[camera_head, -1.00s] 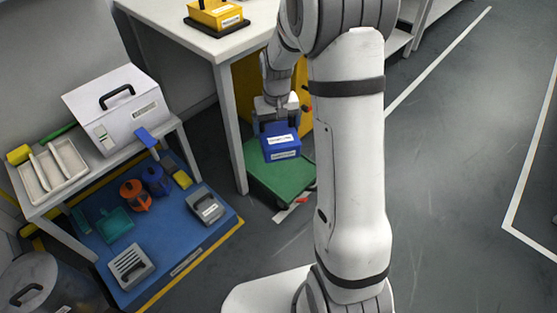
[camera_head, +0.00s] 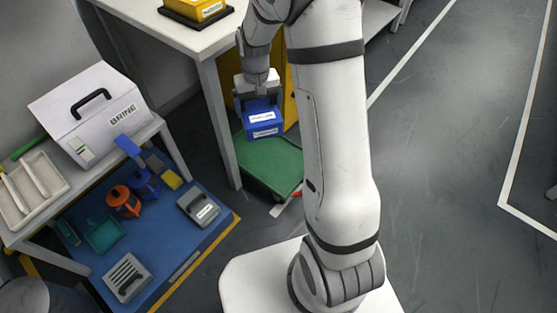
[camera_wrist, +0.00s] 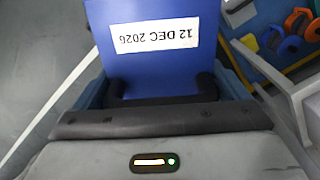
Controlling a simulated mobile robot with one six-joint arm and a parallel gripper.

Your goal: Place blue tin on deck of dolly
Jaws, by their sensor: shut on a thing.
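The blue tin (camera_head: 262,122) has white labels and is held in my gripper (camera_head: 257,98), which is shut on it. In the wrist view the blue tin (camera_wrist: 155,50) fills the upper middle, with a label reading 12 DEC 2026 upside down. The dolly (camera_head: 272,166) has a green deck and stands on the floor beside the table leg. The tin shows over the deck's far part in the head view. Whether it touches the deck is hard to tell. The deck's far end is partly hidden behind the tin and my gripper.
A white table (camera_head: 208,38) stands left of the dolly, with a yellow box (camera_head: 198,10) on top. A yellow cabinet (camera_head: 290,95) is behind the dolly. A low bench with a white BRINE box (camera_head: 95,110) and a blue mat (camera_head: 165,248) are at left. Open floor lies right.

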